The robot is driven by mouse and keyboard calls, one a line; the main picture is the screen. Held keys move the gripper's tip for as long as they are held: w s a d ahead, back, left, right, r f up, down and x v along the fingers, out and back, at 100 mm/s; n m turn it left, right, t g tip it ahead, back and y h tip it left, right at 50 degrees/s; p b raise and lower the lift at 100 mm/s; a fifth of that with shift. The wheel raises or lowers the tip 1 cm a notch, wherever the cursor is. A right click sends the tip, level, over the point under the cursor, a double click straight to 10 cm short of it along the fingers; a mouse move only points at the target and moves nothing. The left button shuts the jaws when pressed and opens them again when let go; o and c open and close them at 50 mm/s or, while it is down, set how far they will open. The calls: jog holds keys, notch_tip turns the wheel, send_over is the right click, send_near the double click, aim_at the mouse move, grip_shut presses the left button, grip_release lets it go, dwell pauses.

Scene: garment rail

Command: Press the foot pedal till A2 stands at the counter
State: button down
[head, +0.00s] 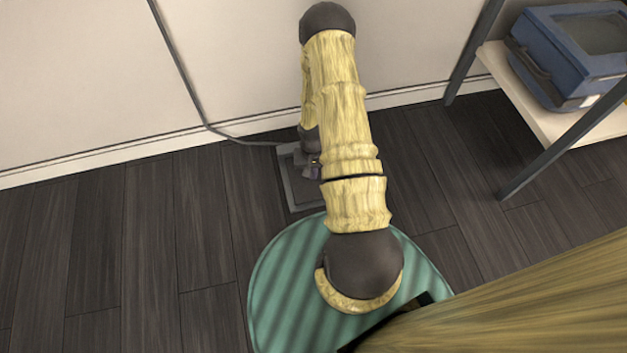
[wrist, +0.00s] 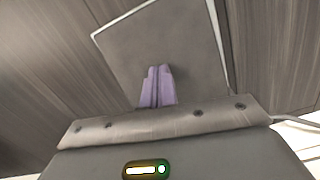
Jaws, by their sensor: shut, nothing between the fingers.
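The foot pedal (head: 296,188) is a flat grey plate on the dark floor near the wall, partly hidden behind my arm in the head view. In the wrist view the pedal (wrist: 190,50) fills the upper middle, a grey plate with a pale rim. My gripper (head: 313,172) points down over the pedal in the head view, small and partly covered by my arm. In the wrist view its purple fingers (wrist: 157,72) are together, with nothing between them, in front of the plate. I cannot tell whether they touch it. A2 and the counter are not in view.
A cable (head: 245,141) runs down the white wall (head: 90,70) and along the floor to the pedal. A shelf (head: 540,118) with a blue case (head: 565,60) stands at the right, its dark legs on the floor. The floor (head: 130,250) at the left is clear.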

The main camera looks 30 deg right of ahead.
jog(key=shift+w+d, duration=0.2)
jog(key=shift+w, duration=0.15)
jog(key=shift+r, duration=0.1)
notch_tip(320, 180, up, 17)
jog(key=w+p, duration=0.1)
jog(key=p, duration=0.9)
jog(key=shift+w+d+r, duration=0.15)
jog(key=shift+w+d, duration=0.05)
jog(key=shift+d, duration=0.15)
jog(key=s+a+r+n+t+p, duration=0.1)
jog(key=s+a+r+n+p, duration=0.3)
jog(key=r, duration=1)
jog(key=s+a+r+t+p, duration=0.1)
jog(key=s+a+r+p, duration=0.35)
jog(key=r, duration=1.05)
jog(key=s+a+r+n+t+p, duration=0.15)
jog(key=a+r+p, duration=0.4)
jog(key=r, duration=0.85)
jog(key=w+p+v, duration=0.2)
jog(key=p+v, duration=1)
jog(key=w+a+r+p+v, duration=0.1)
jog(key=w+p+v, duration=0.2)
jog(key=p+v, duration=0.8)
jog(key=w+a+p+v, duration=0.1)
jog(key=w+p+v, duration=0.1)
jog(key=p+v, duration=1)
jog(key=shift+w+d+r+h+p, duration=0.4)
jog(key=shift+r+p, duration=0.35)
jog(key=shift+p, duration=0.35)
